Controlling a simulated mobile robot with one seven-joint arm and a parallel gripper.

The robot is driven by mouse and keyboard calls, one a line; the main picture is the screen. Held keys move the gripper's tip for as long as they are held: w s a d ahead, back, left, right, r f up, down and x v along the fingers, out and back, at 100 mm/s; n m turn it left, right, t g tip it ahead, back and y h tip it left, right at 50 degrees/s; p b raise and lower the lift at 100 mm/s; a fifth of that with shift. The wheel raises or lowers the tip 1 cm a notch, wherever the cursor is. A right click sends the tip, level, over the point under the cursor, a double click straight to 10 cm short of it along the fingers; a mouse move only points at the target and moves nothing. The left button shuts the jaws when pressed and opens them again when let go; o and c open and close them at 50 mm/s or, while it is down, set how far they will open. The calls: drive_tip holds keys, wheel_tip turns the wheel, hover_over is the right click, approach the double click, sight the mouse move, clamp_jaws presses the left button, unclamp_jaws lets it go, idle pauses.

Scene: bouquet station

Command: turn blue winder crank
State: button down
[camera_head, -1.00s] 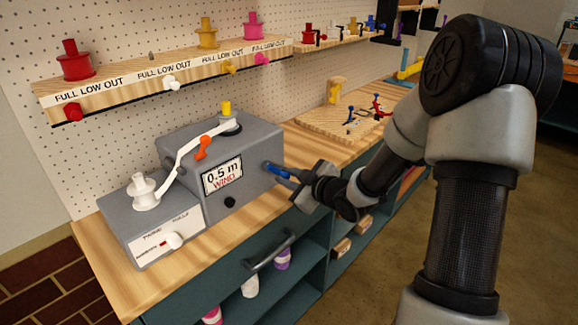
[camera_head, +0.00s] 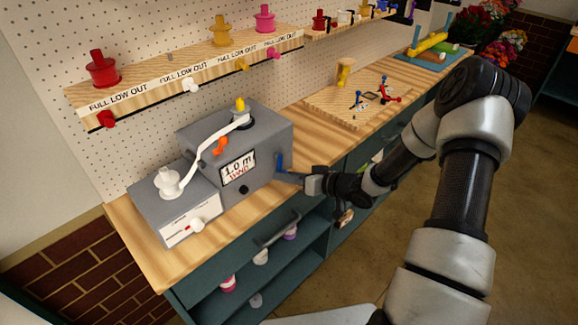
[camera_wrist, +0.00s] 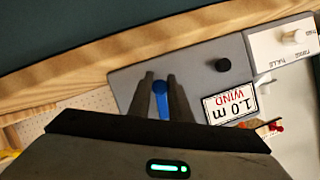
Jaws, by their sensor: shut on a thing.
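The grey winder box (camera_head: 268,138) stands on the wooden bench, with a display (camera_head: 238,168) that reads 1.0 m WIND. Its blue crank (camera_head: 279,162) is on the right side of the front face, near my gripper (camera_head: 290,177). In the wrist view the blue crank (camera_wrist: 160,90) lies between the two dark fingers of my gripper (camera_wrist: 160,82), which is shut on it. A white ribbon (camera_head: 205,145) runs from the white spool (camera_head: 168,181) past an orange lever (camera_head: 220,145) to the yellow-topped post (camera_head: 240,105). A black knob (camera_wrist: 223,64) is beside the display.
A shelf (camera_head: 180,75) with red, yellow and pink spools is above the winder. A wooden board (camera_head: 335,104) with small tools lies to the right on the bench. A drawer handle (camera_head: 278,229) and open cubbies are below the bench edge.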

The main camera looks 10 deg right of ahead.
drive_tip(key=shift+s+a+r+m+g+y+p, duration=0.2)
drive_tip(key=shift+a+m+y+p, duration=0.2)
drive_tip(key=shift+m, duration=0.2)
drive_tip(key=shift+s+a+r+m+g+y+p, duration=0.1)
drive_tip(key=shift+s+a+m+y+p, duration=0.1)
drive_tip(key=shift+a+m+y+p, duration=0.3)
drive_tip(key=shift+d, duration=0.2)
drive_tip(key=c, duration=1.6)
unclamp_jaws()
drive_tip(key=shift+s+d, duration=0.1)
drive_tip(key=shift+d, duration=0.05)
drive_tip(key=b+v, duration=0.1)
drive_tip(key=v, duration=1.6)
drive_tip(key=shift+d, duration=0.1)
